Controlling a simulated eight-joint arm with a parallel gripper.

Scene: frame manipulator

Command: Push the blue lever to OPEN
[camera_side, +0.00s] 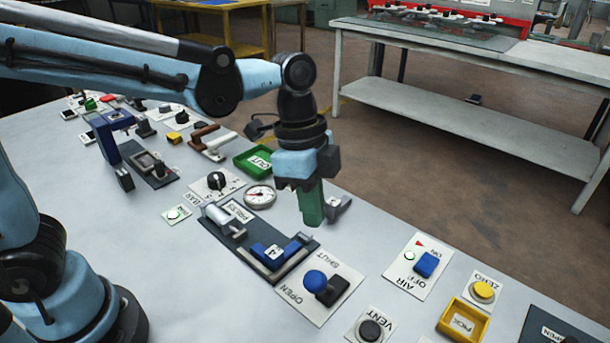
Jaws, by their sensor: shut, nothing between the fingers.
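The blue lever (315,281) has a round blue knob beside a black base on a white plate (318,311) marked OPEN and SHUT, in the side view at the table's front middle. The OPEN word lies left of the knob and the SHUT word lies above and right of it. I cannot tell which word the lever leans toward. My gripper (312,222) points down with its green fingers closed and empty. In the picture it is above the plate, apart from the lever.
A press fixture (258,240) with a blue block stands left of the lever. A grey bracket (338,207) is just right of my fingers. An AIR switch plate (417,266), a VENT knob (370,330) and a yellow PACK tray (463,319) lie to the right. A gauge (260,195) and green OUT tray (256,160) are behind.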

